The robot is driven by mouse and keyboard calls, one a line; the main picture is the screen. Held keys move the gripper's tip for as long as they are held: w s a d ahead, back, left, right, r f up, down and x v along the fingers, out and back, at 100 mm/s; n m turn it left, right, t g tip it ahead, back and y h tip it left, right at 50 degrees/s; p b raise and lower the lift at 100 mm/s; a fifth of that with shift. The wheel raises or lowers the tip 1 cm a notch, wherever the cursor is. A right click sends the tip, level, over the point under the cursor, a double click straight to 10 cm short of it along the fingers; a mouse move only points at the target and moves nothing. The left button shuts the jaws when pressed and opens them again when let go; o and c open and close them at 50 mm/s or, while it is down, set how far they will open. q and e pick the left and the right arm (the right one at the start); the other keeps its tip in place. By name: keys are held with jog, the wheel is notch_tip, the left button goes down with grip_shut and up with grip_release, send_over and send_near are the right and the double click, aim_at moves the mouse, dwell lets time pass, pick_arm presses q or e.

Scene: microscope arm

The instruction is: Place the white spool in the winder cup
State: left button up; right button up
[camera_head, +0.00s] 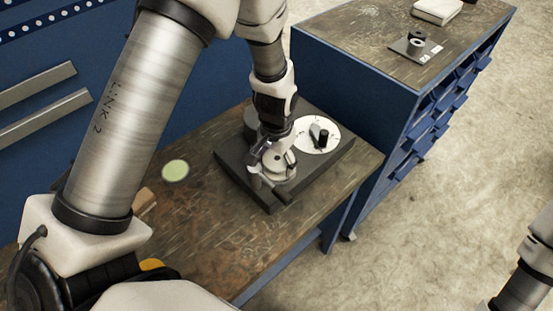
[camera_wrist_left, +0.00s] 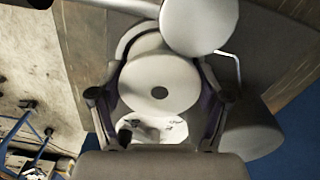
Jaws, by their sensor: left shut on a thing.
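The white spool (camera_wrist_left: 160,85) sits between the two fingers of my left gripper (camera_wrist_left: 161,97) in the left wrist view, its round flange and centre hole facing the camera. In the head view the left gripper (camera_head: 273,170) is shut on the spool (camera_head: 279,163), low over the front of the dark winder base (camera_head: 240,175). The winder cup cannot be made out clearly; the spool and fingers cover that area. I cannot tell whether the spool is inside it or above it. My right gripper is out of view.
A white dial (camera_head: 308,146) with a black knob (camera_head: 322,136) lies on the base, right of the gripper. A dark cylinder (camera_head: 250,122) stands behind. A pale disc (camera_head: 175,170) lies on the bench. A blue cabinet (camera_head: 350,75) stands at right.

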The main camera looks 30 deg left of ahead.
pick_arm(q)
jog(key=shift+s+f, duration=0.1)
jog(key=o, duration=0.9)
jog(key=shift+f, duration=0.1)
jog(key=shift+c, duration=0.2)
jog(key=o, duration=0.4)
jog(key=shift+w, duration=0.2)
jog(key=shift+w+f, duration=0.1)
jog(key=shift+r, duration=0.2)
